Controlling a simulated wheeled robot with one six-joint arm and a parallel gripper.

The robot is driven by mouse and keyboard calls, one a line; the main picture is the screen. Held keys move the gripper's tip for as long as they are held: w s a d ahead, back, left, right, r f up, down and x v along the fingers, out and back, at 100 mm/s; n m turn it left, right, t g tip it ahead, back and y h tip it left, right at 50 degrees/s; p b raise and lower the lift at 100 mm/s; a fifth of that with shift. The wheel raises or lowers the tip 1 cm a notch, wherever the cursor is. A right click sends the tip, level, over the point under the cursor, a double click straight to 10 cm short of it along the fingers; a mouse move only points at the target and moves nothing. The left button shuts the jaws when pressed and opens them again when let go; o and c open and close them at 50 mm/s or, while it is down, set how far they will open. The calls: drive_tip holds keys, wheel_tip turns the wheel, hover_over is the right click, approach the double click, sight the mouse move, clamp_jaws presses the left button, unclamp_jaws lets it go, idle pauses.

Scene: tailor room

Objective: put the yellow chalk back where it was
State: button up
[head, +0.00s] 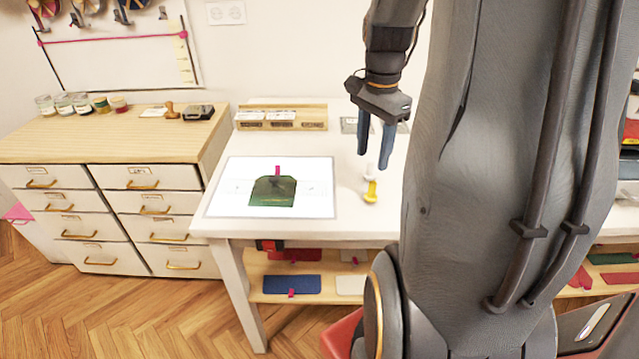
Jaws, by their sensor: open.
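A small yellow piece (370,190), which looks like the yellow chalk, is on the white table (352,222) to the right of the white sheet. A small white piece (371,171) is just behind it. My gripper (373,161) points down over the table with its two blue fingers apart and nothing seen between them. Its tips show just above the white piece in the picture; I cannot tell the height gap. A green fabric piece (274,192) with a pink marker (278,170) at its top edge lies on the white sheet (226,199).
A wooden holder with white labels (283,126) stands at the table's back edge. A grey item (349,126) lies near it. A drawer cabinet (145,149) with jars and a stamp stands left. Coloured pieces lie on the shelf below. My arm hides the table's right part.

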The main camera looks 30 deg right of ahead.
drive_tip(key=s+a+f+n, duration=0.1)
drive_tip(key=a+f+n, duration=0.1)
drive_tip(key=a+n, duration=0.6)
drive_tip(key=s+a+f+n+t, duration=0.1)
drive_tip(key=a+f+n, duration=0.1)
drive_tip(key=a+n, duration=0.7)
drive_tip(key=shift+s+a+f, duration=0.35)
drive_tip(key=shift+a+f, duration=0.05)
drive_tip(key=shift+a, duration=2.75)
